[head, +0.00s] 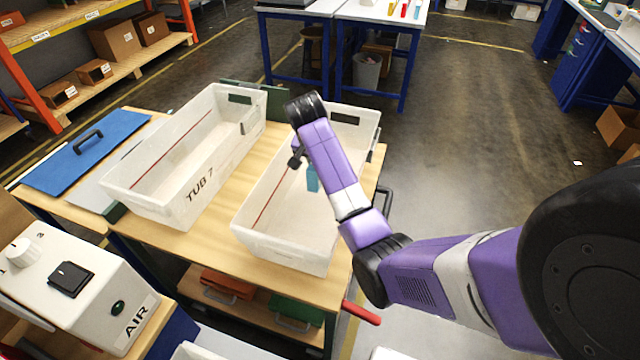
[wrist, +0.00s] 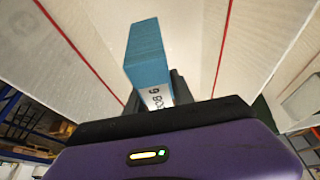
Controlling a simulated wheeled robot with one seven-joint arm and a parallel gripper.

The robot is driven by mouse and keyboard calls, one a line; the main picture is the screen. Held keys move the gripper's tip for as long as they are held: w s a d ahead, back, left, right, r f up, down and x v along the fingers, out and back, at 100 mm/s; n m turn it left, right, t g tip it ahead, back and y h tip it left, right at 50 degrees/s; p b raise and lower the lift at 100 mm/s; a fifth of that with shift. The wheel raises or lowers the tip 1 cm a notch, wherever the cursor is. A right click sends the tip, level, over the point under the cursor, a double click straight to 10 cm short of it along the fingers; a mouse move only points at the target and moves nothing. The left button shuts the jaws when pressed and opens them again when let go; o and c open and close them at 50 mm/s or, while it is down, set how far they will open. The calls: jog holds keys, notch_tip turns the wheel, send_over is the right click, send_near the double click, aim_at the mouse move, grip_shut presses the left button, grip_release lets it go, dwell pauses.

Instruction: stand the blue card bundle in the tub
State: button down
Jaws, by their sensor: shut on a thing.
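My gripper (wrist: 157,92) is shut on the blue card bundle (wrist: 146,52), which sticks out beyond the fingers with a white printed band near them. In the head view the bundle (head: 312,182) shows as a small blue piece beside my purple arm, over the inside of the right white tub (head: 282,250). I cannot tell whether it touches the tub floor. A second white tub (head: 183,196), marked TUB 7, stands to the left. My arm hides part of the right tub and most of my gripper in the head view.
Both tubs stand on a wooden-topped cart (head: 205,240). A blue panel with a handle (head: 88,150) lies at the left. A white AIR box (head: 75,290) is at the front left. Shelves with cardboard boxes (head: 115,40) stand behind; open floor (head: 470,130) lies to the right.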

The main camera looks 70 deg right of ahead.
jog(key=shift+f, duration=3.95)
jog(key=shift+f, duration=0.1)
jog(key=c, duration=1.1)
grip_release()
jog(key=v, duration=1.2)
